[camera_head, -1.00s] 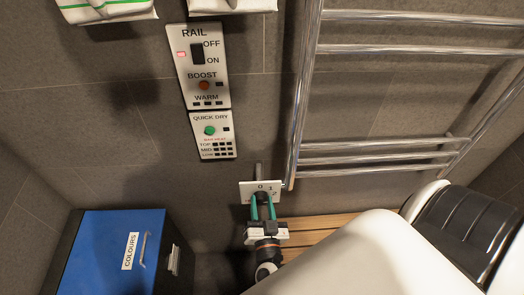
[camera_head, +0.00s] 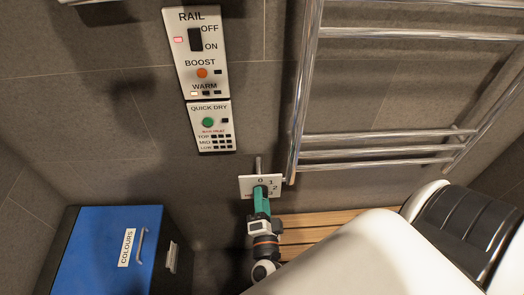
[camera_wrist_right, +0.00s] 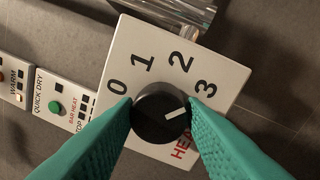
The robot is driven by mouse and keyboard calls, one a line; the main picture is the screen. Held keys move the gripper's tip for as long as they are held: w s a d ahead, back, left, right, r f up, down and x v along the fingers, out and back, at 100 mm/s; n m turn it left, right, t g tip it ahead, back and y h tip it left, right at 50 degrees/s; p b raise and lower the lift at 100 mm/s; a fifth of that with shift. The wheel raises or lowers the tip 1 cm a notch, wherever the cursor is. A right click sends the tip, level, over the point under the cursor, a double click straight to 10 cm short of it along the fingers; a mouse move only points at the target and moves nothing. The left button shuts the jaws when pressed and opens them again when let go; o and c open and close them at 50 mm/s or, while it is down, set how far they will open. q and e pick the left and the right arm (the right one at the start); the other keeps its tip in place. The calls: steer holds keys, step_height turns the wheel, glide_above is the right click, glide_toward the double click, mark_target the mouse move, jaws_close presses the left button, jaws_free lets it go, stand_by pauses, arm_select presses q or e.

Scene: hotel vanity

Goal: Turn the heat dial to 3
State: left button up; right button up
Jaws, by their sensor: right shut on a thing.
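The heat dial is a round black knob (camera_wrist_right: 160,115) with a white pointer line, on a white plate (camera_wrist_right: 190,40) marked 0, 1, 2, 3. The plate (camera_head: 247,186) also shows in the head view, on the wall below the panels. In the right wrist view the pointer line is to the right, nearest the 3 and slightly below that numeral. My right gripper (camera_head: 262,194) is shut on the knob, its teal fingers on either side of it. In the head view the fingers hide the knob and part of the plate. My left gripper is not in view.
A RAIL switch panel (camera_head: 205,75) and a QUICK DRY panel (camera_head: 226,137) sit above the dial. A chrome towel rail (camera_head: 302,90) is close on the right. A wooden slatted surface (camera_head: 315,226) lies below. A blue-topped COLOURS box (camera_head: 95,245) stands at left.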

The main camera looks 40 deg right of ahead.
steer(key=shift+m, duration=0.6)
steer(key=o, duration=1)
steer(key=b+v, duration=0.3)
steer(key=v, duration=0.9)
